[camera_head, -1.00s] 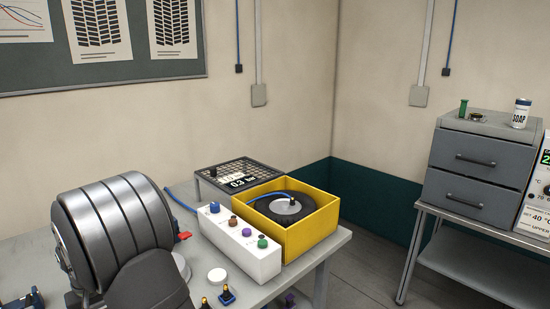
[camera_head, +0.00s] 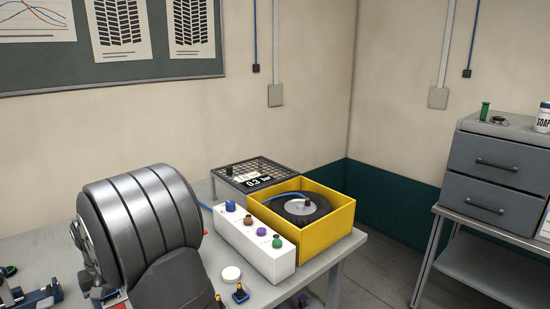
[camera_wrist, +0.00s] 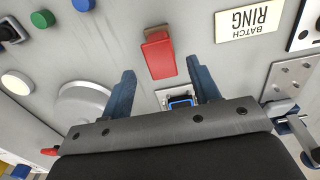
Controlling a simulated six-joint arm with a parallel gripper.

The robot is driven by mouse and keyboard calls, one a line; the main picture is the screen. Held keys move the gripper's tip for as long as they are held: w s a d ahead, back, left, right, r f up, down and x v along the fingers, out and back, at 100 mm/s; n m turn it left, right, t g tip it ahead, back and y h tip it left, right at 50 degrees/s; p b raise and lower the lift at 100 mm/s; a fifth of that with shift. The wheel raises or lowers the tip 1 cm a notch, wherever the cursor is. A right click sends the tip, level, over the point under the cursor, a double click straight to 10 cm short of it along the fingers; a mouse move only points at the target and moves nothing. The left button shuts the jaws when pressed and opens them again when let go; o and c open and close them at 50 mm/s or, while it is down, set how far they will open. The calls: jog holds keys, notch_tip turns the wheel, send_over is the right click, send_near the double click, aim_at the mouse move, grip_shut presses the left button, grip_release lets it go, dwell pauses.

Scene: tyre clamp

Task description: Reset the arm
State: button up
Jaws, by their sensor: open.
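My gripper (camera_wrist: 162,72) shows in the wrist view with its two blue-grey fingers spread apart. No object is clamped between them. A red block (camera_wrist: 158,56) on the grey surface lies just beyond the fingertips, between their lines. A small blue-framed part (camera_wrist: 181,103) shows between the fingers, partly hidden by the gripper body. I cannot make out my gripper in the head view.
In the head view, a ribbed grey drum (camera_head: 140,215) stands at the bench's left. A white button box (camera_head: 262,247) and a yellow box (camera_head: 325,232) holding a tyre (camera_head: 300,209) are to its right. A drawer cabinet (camera_head: 505,170) is far right.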

notch_tip(320, 180, down, 6)
jog(key=shift+f, duration=0.2)
notch_tip(320, 180, up, 4)
jog(key=w+d+r+m, duration=0.2)
jog(key=w+d+r, duration=0.3)
jog(key=d, duration=0.9)
jog(key=w+d+r+m, duration=0.3)
jog(key=w+d+r, duration=0.2)
jog(key=w+d, duration=0.4)
jog(key=w+d+r+m, duration=0.3)
jog(key=w+d+r, duration=0.2)
jog(key=d, duration=1.4)
jog(key=shift+w, duration=1.25)
